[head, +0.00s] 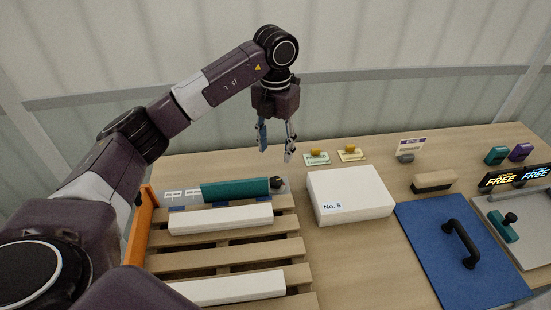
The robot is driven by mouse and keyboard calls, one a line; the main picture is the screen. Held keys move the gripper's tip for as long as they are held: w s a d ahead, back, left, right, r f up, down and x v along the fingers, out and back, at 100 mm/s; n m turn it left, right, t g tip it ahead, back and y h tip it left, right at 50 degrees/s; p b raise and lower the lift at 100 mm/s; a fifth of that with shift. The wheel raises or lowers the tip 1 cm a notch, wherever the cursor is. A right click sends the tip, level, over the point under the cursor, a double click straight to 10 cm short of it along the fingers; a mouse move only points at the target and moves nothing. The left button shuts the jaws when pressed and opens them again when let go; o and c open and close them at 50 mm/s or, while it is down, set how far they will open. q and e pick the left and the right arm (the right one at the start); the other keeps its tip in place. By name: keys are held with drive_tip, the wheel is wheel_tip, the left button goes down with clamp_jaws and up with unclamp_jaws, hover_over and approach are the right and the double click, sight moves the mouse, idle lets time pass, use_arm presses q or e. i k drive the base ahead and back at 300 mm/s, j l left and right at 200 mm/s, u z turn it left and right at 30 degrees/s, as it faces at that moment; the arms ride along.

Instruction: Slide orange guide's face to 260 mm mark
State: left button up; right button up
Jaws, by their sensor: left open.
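The orange guide (141,236) is an upright orange plate along the left side of the slatted wooden pallet; my left arm covers part of it. I cannot make out a scale or a 260 mm mark. My left gripper (276,153) hangs pointing down above the back of the table, right of the guide and well apart from it. Its two fingers are spread with nothing between them. My right gripper is not in view.
The pallet (225,252) bears white bars (222,219). A teal block (235,188) lies at its back. A white box marked No. 5 (350,193) stands right of it. Further right are a blue panel with a black handle (440,262) and a grey tray (535,205).

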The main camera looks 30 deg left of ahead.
sight(146, 200)
drive_tip(key=k+l, duration=0.5)
drive_tip(key=k, duration=0.15)
drive_tip(key=k+l, duration=0.5)
drive_tip(key=k, duration=0.2)
